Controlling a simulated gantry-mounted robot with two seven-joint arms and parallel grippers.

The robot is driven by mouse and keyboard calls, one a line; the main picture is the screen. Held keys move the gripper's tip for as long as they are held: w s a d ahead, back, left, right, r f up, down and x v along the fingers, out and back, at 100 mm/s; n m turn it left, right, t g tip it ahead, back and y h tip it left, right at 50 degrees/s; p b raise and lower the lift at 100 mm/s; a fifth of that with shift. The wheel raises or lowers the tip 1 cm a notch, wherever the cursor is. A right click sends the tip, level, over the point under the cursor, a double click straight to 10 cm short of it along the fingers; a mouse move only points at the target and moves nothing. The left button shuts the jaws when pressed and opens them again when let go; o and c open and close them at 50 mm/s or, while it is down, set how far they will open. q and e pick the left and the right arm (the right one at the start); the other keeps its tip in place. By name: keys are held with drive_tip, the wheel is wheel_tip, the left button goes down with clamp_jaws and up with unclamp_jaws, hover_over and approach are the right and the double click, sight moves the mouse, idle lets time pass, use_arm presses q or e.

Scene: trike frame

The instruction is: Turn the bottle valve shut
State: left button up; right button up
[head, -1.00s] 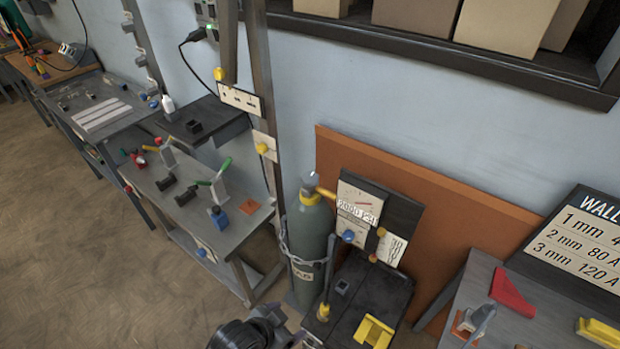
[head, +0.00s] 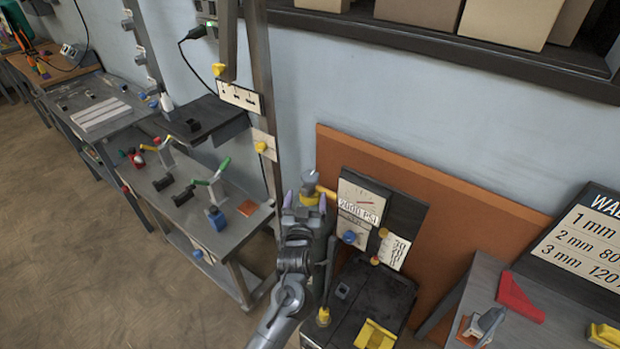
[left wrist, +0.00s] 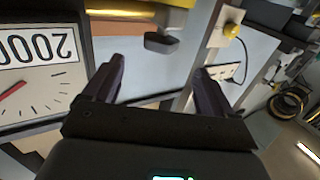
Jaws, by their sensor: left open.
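The bottle valve (head: 309,179) is a small grey-blue knob on top of the gas bottle, with a brass outlet (head: 326,192) to its right. My left gripper (head: 305,199) is open and empty, its two purple-tipped fingers just below and in front of the valve in the head view. My gripper and arm hide most of the bottle. In the left wrist view the open fingers (left wrist: 158,74) frame a dark grey knob-like part (left wrist: 165,43) ahead of them; I cannot tell if it is the valve. No contact is clear. My right gripper is not in view.
An orange board (head: 460,215) leans behind. A post (head: 262,110) rises at the left. A grey bench (head: 160,190) with clamps stands further left.

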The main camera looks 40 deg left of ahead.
sight(309, 183)
use_arm(q)
drive_tip(key=b+x, duration=0.2)
drive_tip(key=x, duration=0.7)
drive_tip(key=shift+w+a, duration=0.15)
drive_tip(key=shift+w, duration=0.25)
